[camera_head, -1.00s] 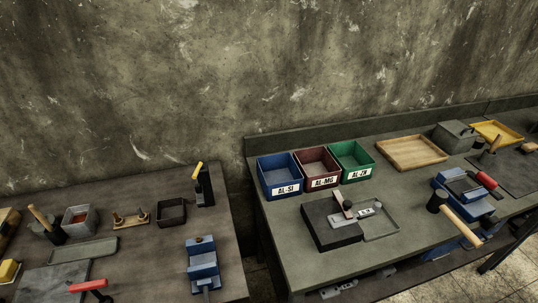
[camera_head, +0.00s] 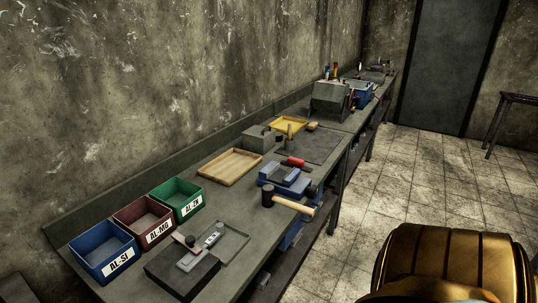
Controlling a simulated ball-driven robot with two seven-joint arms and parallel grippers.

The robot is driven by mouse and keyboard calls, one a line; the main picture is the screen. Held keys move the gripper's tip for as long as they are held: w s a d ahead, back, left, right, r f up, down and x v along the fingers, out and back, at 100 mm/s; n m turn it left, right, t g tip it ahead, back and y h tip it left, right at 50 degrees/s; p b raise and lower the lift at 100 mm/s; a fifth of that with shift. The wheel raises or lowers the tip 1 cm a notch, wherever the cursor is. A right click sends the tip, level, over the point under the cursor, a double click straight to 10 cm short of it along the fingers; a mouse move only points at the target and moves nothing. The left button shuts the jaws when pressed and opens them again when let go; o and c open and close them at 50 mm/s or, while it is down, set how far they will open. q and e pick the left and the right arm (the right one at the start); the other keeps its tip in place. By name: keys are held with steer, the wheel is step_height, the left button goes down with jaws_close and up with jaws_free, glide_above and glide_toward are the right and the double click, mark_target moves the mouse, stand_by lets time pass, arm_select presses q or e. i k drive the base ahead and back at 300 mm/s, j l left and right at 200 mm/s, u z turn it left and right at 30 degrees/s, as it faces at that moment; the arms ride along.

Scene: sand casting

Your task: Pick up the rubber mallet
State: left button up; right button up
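A mallet with a black head and a pale wooden handle (camera_head: 293,206) lies near the front edge of the long workbench (camera_head: 225,215). Its black head (camera_head: 267,196) is on the bench side, and its handle points right, reaching out past the bench edge. It lies just in front of a blue vise (camera_head: 285,178). Neither of my grippers is in view. A gold, rounded part of my own body fills the lower right corner.
Blue (camera_head: 104,250), dark red (camera_head: 144,221) and green (camera_head: 177,198) bins stand at the near left. A wooden tray (camera_head: 231,166), red-handled tool (camera_head: 296,162) and yellow tray (camera_head: 289,124) lie farther along. The tiled floor (camera_head: 400,190) right of the bench is open.

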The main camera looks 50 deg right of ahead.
mark_target(268, 197)
steer(key=z, duration=1.85)
